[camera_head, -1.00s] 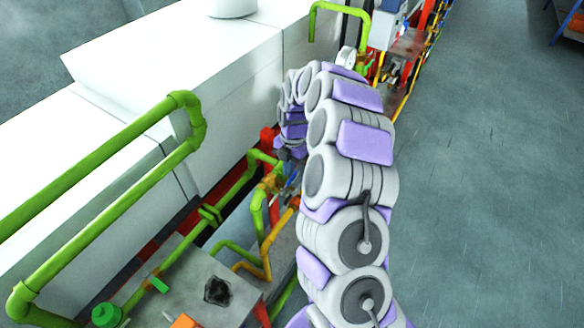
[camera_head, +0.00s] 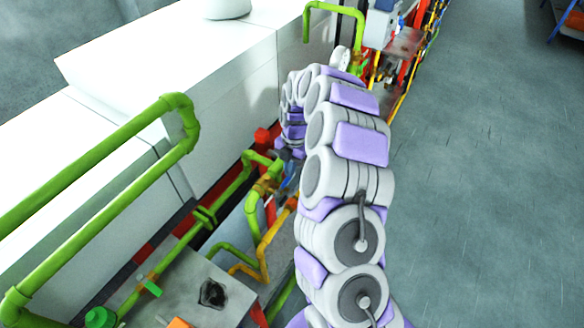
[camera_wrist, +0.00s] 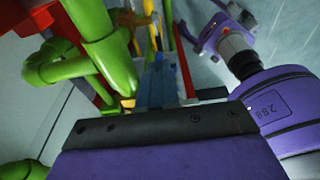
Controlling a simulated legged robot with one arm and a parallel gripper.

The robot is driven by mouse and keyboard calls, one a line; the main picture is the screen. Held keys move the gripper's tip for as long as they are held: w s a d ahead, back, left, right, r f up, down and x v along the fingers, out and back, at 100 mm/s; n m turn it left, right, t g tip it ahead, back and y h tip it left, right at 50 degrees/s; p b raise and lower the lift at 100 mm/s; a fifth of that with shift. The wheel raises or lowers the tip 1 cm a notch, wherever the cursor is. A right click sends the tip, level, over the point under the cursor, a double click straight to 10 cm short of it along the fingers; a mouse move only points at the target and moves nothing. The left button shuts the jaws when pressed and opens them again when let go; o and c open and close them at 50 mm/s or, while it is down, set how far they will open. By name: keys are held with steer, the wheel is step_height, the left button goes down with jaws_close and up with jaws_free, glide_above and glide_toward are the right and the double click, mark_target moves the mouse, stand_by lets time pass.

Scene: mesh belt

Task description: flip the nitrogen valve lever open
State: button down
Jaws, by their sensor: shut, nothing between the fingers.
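In the head view my gripper (camera_head: 285,156) hangs at the far end of my curled arm, beside the green and yellow pipework. It is small and dark there, and partly hidden by the arm. A small blue part (camera_head: 291,177), perhaps the valve lever, shows just below it next to a brass-yellow valve body (camera_head: 266,186). In the wrist view the dark edge of my gripper (camera_wrist: 160,127) fills the lower middle, and its fingertips are not clearly seen. A blue part (camera_wrist: 158,88) lies just beyond that edge. I cannot tell whether they touch. My gripper is shut and empty.
Green pipes (camera_head: 185,125) loop at the left, beside a white cabinet wall (camera_head: 225,95). A grey plate with a dark hole (camera_head: 212,293) is at the lower left. In the wrist view thick green pipes (camera_wrist: 85,50) stand close at the left. Open grey floor (camera_head: 480,150) lies right.

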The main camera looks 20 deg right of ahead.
steer(key=shift+s+a+f, duration=0.15)
steer(key=shift+s, duration=0.1)
steer(key=shift+s+a, duration=0.3)
steer(key=shift+s, duration=0.1)
steer(key=shift+a+r, duration=0.2)
steer(key=shift+r, duration=0.15)
steer(key=w+d+r, duration=0.2)
steer(key=d+r, duration=0.1)
steer(key=r, duration=1.3)
steer(key=s+a+r+m, duration=0.5)
steer(key=s+a, duration=0.2)
steer(key=s, duration=0.1)
steer(key=s+a+f+m+b, duration=0.1)
steer(key=s+f+m+b, duration=0.1)
steer(key=s+m, duration=0.8)
steer(key=s+a+f+m+h+b, duration=0.1)
steer(key=s+f+m, duration=0.4)
steer(key=s, duration=1.7)
steer(key=m+b, duration=0.1)
steer(key=m, duration=0.4)
steer(key=shift+s+a+m+g+h+b, duration=0.15)
steer(key=shift+s+m+g+h+b, duration=0.05)
steer(key=shift+m+g+h+b, duration=0.1)
